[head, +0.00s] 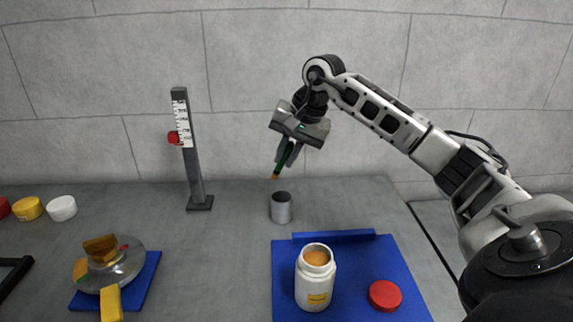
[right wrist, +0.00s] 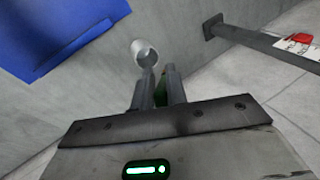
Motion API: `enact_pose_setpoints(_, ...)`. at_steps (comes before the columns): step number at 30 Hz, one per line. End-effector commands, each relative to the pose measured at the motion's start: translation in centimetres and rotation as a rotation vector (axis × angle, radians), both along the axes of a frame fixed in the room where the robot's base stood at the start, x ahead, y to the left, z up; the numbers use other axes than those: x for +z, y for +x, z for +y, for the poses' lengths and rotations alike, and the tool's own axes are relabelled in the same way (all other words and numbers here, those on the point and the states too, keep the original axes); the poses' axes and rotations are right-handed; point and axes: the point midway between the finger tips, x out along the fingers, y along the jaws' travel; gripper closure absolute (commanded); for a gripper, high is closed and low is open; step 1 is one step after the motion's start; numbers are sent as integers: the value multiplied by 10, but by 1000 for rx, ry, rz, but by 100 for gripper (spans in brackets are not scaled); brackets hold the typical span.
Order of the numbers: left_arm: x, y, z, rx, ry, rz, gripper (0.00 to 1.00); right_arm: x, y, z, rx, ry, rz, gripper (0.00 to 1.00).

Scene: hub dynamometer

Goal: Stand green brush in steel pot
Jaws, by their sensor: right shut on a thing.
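The steel pot (head: 281,208) stands upright on the grey table, left of the blue tray's back edge. It also shows in the right wrist view (right wrist: 144,53), beyond the fingertips. My right gripper (head: 289,155) is shut on the green brush (head: 283,160) and holds it tilted, its orange tip down, above the pot and apart from it. In the right wrist view the brush (right wrist: 162,88) is mostly hidden between the fingers. My left gripper is not in view.
A blue tray (head: 400,257) holds an open white jar (head: 315,285) and a red lid (head: 385,295). A post with a scale (head: 192,150) stands left of the pot. A hub with orange-brown blocks (head: 110,265) sits on a blue mat. Several lids lie far left.

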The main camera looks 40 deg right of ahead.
Motion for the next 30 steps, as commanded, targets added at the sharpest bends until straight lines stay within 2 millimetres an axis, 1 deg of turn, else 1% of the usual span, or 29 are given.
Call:
enact_pose_setpoints(3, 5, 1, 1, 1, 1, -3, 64, -20, 1, 0, 0, 1, 7, 100)
enact_pose_setpoints(6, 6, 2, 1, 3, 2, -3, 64, -30, 1, 0, 1, 0, 4, 100)
enact_pose_setpoints(15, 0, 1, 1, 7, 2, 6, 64, -33, 2, -1, 0, 0, 0, 100)
enact_pose_setpoints(19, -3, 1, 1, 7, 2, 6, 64, -38, 2, -1, 0, 0, 0, 100)
enact_pose_setpoints(27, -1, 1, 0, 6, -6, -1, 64, -46, 1, -1, 0, -1, 1, 100)
enact_pose_setpoints(29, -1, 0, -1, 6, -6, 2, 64, -45, 1, -1, -1, 0, 0, 100)
enact_pose_setpoints(30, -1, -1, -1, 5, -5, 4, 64, -45, 1, -1, -1, 0, 1, 75)
